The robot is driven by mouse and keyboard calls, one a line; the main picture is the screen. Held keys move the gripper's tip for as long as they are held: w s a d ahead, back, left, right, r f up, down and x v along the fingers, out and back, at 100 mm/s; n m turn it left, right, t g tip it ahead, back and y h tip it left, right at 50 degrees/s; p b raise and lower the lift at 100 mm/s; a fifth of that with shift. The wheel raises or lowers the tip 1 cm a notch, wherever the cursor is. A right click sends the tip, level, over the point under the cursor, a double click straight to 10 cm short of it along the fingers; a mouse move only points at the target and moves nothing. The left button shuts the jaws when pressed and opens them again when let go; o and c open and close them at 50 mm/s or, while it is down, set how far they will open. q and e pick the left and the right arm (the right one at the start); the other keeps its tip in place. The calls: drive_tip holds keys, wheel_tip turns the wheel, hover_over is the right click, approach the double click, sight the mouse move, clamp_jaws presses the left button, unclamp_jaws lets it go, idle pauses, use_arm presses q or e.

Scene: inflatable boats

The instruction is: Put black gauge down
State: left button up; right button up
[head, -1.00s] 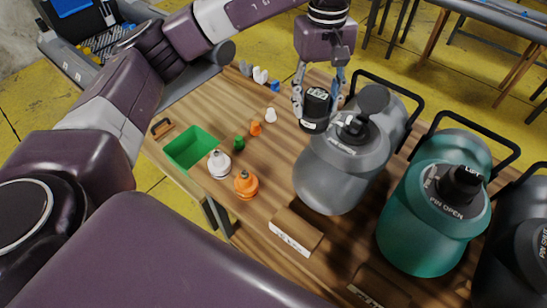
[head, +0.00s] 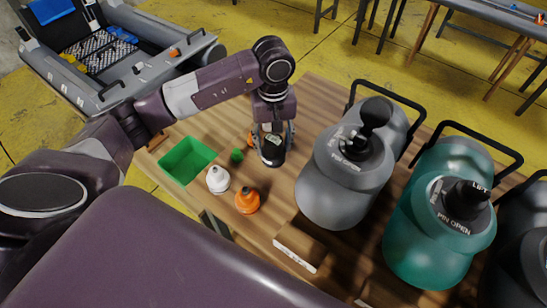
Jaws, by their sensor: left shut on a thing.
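The black gauge (head: 271,152) is a short dark cylinder with a light label on top. It is held between the fingers of my left gripper (head: 273,140), which points down over the wooden table (head: 313,96). The gauge is at or just above the table top, left of the grey pump bottle; I cannot tell whether it touches the wood. My right gripper is not in view.
A grey bottle (head: 338,185) and a teal bottle (head: 430,230) stand on the right. A green tray (head: 187,160), a white fitting (head: 218,180), an orange fitting (head: 247,201) and a small green cap (head: 237,156) are to the left.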

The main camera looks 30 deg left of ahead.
sight(273, 151)
use_arm(q)
wheel_tip(273, 151, down, 3)
wheel_tip(273, 151, down, 5)
drive_tip(key=shift+f+p, duration=0.1)
drive_tip(key=shift+p, duration=0.75)
drive_tip(key=shift+d+f+b, duration=0.1)
drive_tip(key=shift+f+b, duration=0.05)
drive_tip(key=shift+b, duration=0.15)
drive_tip(key=o, duration=1.3)
drive_tip(key=shift+o, duration=0.2)
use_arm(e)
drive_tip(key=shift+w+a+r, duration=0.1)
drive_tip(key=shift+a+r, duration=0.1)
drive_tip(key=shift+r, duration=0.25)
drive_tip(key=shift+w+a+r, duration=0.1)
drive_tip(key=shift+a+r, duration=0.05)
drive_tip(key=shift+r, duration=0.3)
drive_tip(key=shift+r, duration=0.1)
